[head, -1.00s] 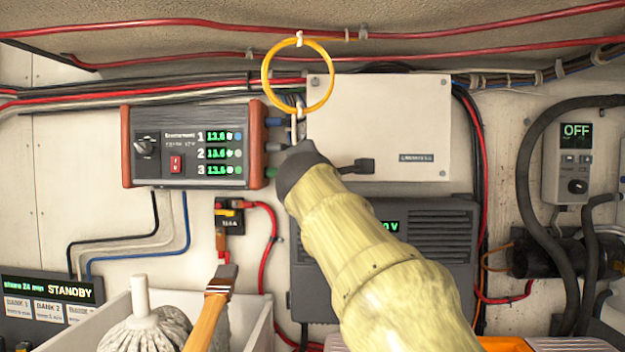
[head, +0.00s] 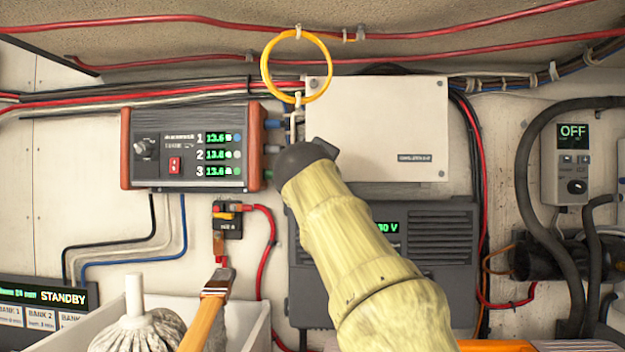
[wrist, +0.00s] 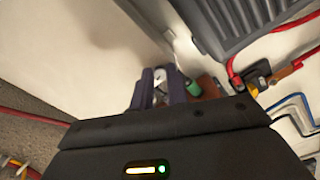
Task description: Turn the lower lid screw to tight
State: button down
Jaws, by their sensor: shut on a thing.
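The lid is a cream box cover (head: 385,125) on the back wall, with small screws at its visible corners. Its lower left corner is hidden behind my arm in the head view. My gripper (wrist: 160,84) has its two dark fingers at the lid's edge in the wrist view, shut on a small pale piece between them. This fits the lower lid screw, but the fingers cover most of it and its angle cannot be read. In the head view my dark wrist end covers the fingertips.
A charger panel (head: 190,148) with green readouts is left of the lid. A yellow cable loop (head: 297,67) hangs at its upper left. A grey ventilated unit (head: 440,255) sits below. A brush (head: 205,310) and a mop head (head: 135,330) stand in a pale bin (head: 250,325) at lower left.

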jog(key=shift+m+b, duration=0.35)
jog(key=shift+m, duration=1.15)
jog(key=c, duration=1.4)
grip_release()
jog(key=shift+w, duration=0.1)
jog(key=shift+o, duration=0.2)
jog(key=s+b, duration=0.7)
jog(key=s, duration=1)
jog(key=shift+s+a, duration=0.3)
jog(key=shift+a, duration=0.05)
